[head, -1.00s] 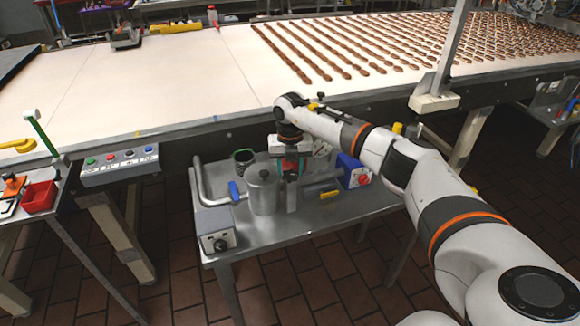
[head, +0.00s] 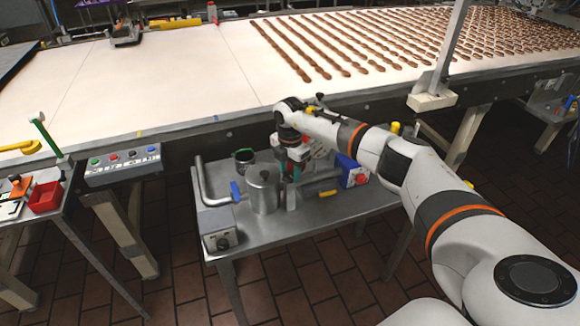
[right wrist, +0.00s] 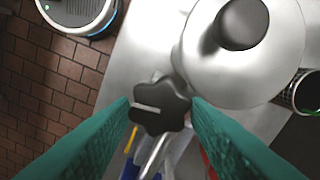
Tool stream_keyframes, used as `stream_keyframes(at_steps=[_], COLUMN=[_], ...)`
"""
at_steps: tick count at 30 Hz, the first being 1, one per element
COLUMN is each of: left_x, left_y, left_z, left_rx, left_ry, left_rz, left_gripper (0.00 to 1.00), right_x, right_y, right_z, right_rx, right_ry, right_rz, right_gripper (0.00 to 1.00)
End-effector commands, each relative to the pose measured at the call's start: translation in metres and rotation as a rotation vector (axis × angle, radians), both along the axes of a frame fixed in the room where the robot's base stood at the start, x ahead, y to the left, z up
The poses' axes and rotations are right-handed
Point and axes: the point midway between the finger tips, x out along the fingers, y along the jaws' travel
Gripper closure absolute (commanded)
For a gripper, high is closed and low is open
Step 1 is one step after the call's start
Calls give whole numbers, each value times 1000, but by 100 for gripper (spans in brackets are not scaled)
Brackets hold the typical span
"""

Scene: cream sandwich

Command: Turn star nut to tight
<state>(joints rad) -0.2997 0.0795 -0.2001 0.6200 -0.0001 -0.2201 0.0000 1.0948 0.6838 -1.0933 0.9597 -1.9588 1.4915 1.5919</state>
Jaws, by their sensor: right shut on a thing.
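The star nut (right wrist: 158,104) is a black lobed knob with a pale line across its top, seen in the right wrist view. My right gripper (right wrist: 161,105) has its two teal fingers on either side of the nut and is shut on it. In the head view my right gripper (head: 293,171) points down over the small metal table, beside the lidded metal pot. The nut itself is hidden there behind the gripper. My left gripper is not in view.
The lidded pot (head: 262,190) stands close left of the right gripper; its black lid knob (right wrist: 242,22) shows in the wrist view. The conveyor (head: 180,85) runs behind.

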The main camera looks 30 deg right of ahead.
Motion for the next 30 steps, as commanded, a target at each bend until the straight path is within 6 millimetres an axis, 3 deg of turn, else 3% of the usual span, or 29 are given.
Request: stream_keyframes(at_steps=[10,27,28,30], left_x=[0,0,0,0], left_y=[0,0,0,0], left_z=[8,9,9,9], left_rx=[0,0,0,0], left_ry=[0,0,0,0], left_rz=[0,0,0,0], left_gripper=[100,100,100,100], right_x=[1,2,1,1], right_y=[-1,-2,-2,-2], right_z=[3,2,2,2], right_rx=[-2,-2,-2,-1], right_ry=[-6,-7,-7,-6], right_rz=[-147,-176,-176,-175], right_gripper=[80,80,53,41])
